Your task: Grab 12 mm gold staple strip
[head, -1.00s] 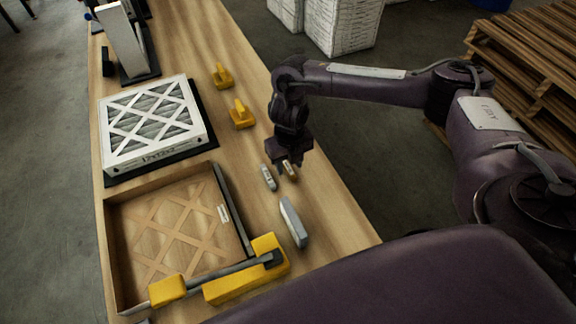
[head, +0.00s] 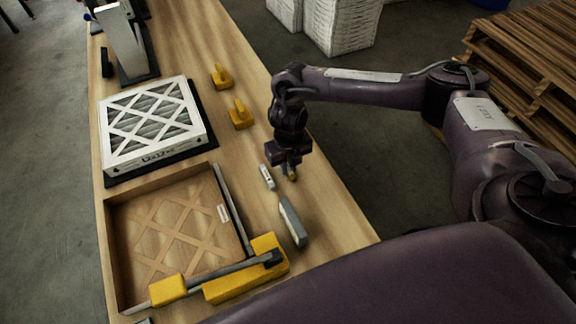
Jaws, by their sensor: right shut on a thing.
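My right gripper (head: 289,172) is near the right edge of the bench, pointing down. It is shut on the small gold staple strip (head: 292,177), which is mostly hidden by the fingers. A pale grey strip-like piece (head: 267,177) lies on the bench just left of the gripper, apart from it. A larger grey piece (head: 293,222) lies nearer to me on the bench. My left gripper is not in view.
A wooden frame tray (head: 110,250) with a lattice and a yellow-handled bar tool (head: 270,247) is at the near left. A boxed filter (head: 152,125) lies behind it. Two yellow tools (head: 241,114) stand mid-bench. The right bench edge is close to the gripper.

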